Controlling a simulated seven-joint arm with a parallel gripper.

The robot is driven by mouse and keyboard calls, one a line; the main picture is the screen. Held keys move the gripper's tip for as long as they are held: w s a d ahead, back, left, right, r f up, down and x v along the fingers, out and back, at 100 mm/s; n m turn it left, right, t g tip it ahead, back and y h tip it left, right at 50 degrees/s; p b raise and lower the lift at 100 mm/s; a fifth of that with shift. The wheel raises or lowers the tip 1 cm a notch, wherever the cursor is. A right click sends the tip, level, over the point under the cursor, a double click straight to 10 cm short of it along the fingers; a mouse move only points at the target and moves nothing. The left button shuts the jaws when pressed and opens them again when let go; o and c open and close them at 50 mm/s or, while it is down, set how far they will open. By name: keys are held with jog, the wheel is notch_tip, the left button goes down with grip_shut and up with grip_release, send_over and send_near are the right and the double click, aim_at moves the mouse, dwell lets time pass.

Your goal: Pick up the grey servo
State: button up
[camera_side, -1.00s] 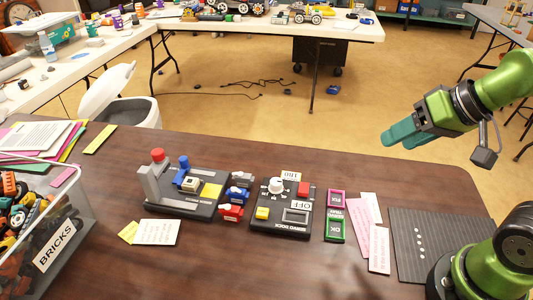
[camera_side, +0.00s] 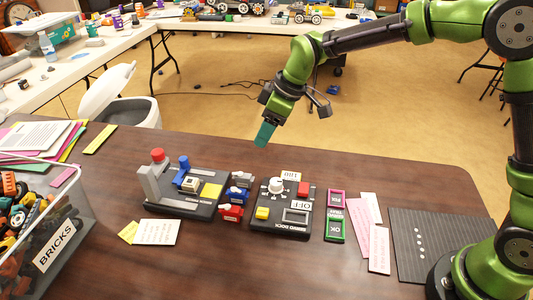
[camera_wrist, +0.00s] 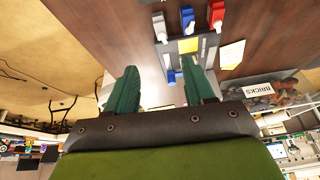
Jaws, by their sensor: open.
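The grey servo (camera_side: 241,178) lies on the brown table at the far end of a short row, between two dark devices. Behind it in the row come a blue servo (camera_side: 237,194) and a red servo (camera_side: 230,212), nearer the camera. In the wrist view the grey servo (camera_wrist: 160,28) shows near the top, left of the blue servo (camera_wrist: 187,18) and red servo (camera_wrist: 216,14). My gripper (camera_side: 264,135) is above the table's far edge, beyond the grey servo and a little right of it. In the wrist view its green fingers (camera_wrist: 158,72) are apart with nothing between them.
A dark test stand (camera_side: 208,206) with a grey post and red knob stands left of the servos. A servo dock (camera_side: 265,229) with a white dial stands right. A BRICKS bin (camera_side: 88,225) is at left. The table's front middle is mostly clear.

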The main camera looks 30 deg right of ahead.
aim_at(243, 175)
jog(key=x, duration=1.7)
jog(key=shift+s, duration=0.15)
grip_shut()
